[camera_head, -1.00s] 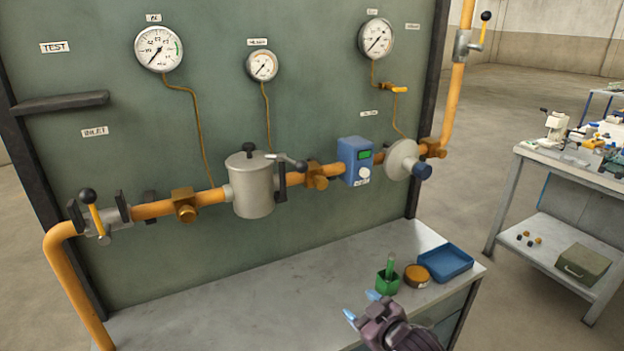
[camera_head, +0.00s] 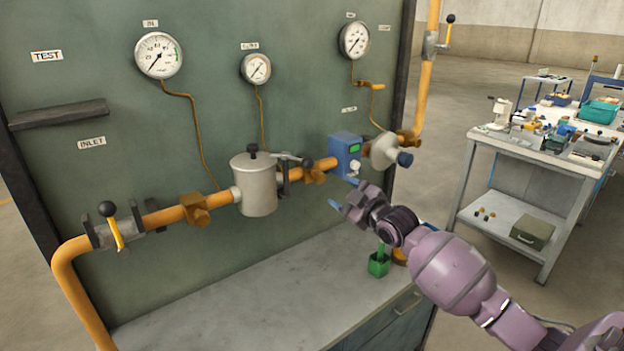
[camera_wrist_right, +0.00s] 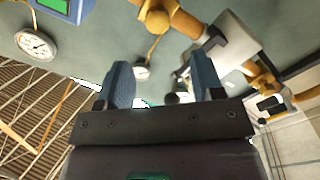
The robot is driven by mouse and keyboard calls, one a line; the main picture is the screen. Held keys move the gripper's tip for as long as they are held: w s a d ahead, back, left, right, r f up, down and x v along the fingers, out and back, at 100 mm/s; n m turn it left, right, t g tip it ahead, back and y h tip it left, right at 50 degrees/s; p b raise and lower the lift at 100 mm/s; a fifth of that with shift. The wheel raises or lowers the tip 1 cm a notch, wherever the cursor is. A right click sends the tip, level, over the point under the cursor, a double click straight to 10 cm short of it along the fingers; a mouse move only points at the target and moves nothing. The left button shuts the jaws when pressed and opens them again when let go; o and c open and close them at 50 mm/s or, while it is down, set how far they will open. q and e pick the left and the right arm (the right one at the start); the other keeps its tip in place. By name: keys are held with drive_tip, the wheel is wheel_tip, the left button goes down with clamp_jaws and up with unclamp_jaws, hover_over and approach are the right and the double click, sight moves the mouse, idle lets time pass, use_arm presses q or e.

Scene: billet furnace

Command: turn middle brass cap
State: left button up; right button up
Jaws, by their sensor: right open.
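The middle brass cap (camera_head: 316,173) sits on the orange pipe between the silver canister (camera_head: 254,187) and the blue box (camera_head: 345,153). In the right wrist view the brass cap (camera_wrist_right: 157,20) shows at the top edge, partly cut off, beyond the fingers. My right gripper (camera_head: 345,193) is open and empty, below and to the right of the cap, apart from it. Its two blue fingers also show spread in the right wrist view (camera_wrist_right: 163,85). Other brass fittings sit at the left (camera_head: 195,209) and right (camera_head: 409,139) of the pipe. My left gripper is not in view.
A black-knobbed lever (camera_head: 305,162) on the canister stands close to the middle cap. The bench top (camera_head: 240,300) below is mostly bare. A green holder (camera_head: 379,264) stands under my right arm. A work table (camera_head: 520,145) is at the right.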

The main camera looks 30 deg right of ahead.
sight(321, 179)
use_arm(q)
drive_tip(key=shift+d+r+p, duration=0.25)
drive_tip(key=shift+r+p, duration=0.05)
drive_tip(key=shift+p, duration=0.05)
use_arm(e)
drive_tip(key=w, duration=1)
drive_tip(key=shift+w+a+f, duration=0.1)
drive_tip(key=shift+w+a, duration=0.15)
drive_tip(key=shift+w, duration=0.1)
drive_tip(key=shift+c, duration=0.2)
drive_tip(key=c, duration=0.9)
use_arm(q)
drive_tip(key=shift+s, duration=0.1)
